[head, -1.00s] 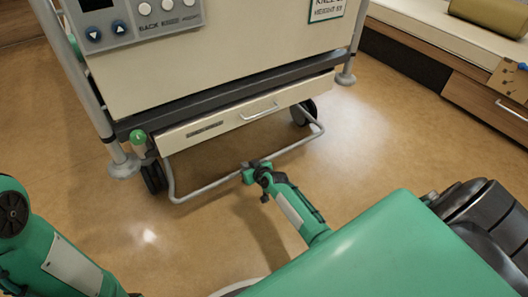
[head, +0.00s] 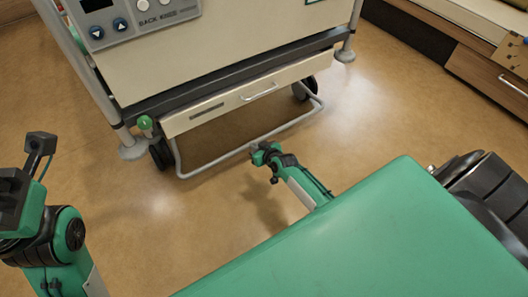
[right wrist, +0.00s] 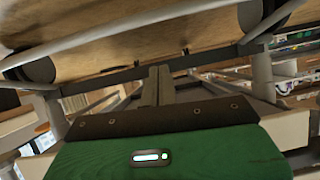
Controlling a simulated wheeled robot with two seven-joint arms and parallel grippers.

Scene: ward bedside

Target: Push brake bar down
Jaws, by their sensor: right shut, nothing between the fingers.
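The brake bar (head: 217,163) is a thin grey tube, a wide loop low across the foot of the bed between its castors. My right gripper (head: 259,150) is shut and empty, with its tips at the middle of the bar. I cannot tell whether it touches the bar or is just above it.
The bed's footboard carries a control panel (head: 135,18) and a drawer (head: 222,108) above the bar. A castor (head: 160,153) and a green knob (head: 145,122) are at its left. Wooden cabinets (head: 490,85) stand at right. The floor (head: 375,120) between is clear.

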